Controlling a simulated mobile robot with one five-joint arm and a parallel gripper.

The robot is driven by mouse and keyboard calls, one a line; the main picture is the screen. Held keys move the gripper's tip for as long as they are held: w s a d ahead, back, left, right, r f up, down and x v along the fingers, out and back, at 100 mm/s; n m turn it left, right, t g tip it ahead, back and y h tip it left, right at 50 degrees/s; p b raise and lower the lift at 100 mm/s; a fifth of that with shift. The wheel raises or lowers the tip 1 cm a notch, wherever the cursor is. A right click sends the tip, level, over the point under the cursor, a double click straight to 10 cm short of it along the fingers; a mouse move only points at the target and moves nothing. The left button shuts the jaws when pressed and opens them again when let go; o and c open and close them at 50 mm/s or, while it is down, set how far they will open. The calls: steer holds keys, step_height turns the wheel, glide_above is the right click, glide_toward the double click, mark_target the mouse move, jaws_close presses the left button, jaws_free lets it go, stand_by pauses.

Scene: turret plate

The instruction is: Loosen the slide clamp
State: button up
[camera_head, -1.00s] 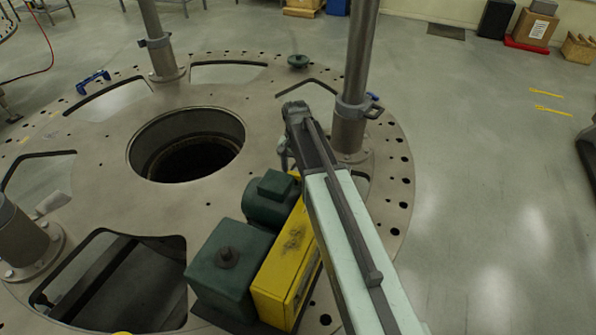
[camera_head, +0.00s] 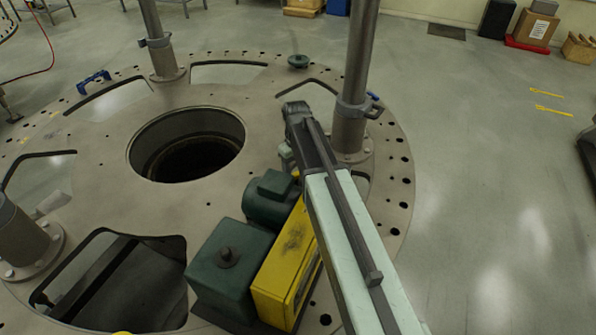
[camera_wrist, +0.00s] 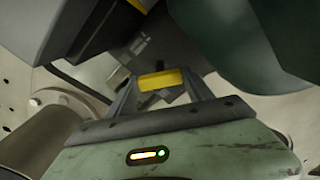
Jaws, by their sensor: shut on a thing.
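In the wrist view, the two fingers of my gripper (camera_wrist: 162,95) close around a small yellow piece (camera_wrist: 161,79), which looks like the handle of the slide clamp. A dark grey body lies just behind it. The rest of the clamp is hidden by the fingers and the housings around it. In the head view, my arm reaches over the yellow and green machine unit (camera_head: 283,265) on the turret plate (camera_head: 100,205). My gripper is mostly hidden there behind the arm and the unit.
A steel column (camera_head: 354,85) stands close to the right of my arm's end. A dark green motor housing (camera_head: 270,200) sits close on the left. The plate has a large round hole (camera_head: 187,145) and several cutouts.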

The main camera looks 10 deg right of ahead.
steer(key=n, duration=0.6)
steer(key=shift+s, duration=0.15)
steer(key=shift+n, duration=0.3)
steer(key=o, duration=1.4)
steer(key=shift+c, duration=0.2)
step_height(320, 180, up, 8)
steer(key=p, duration=0.8)
steer(key=shift+f, duration=0.1)
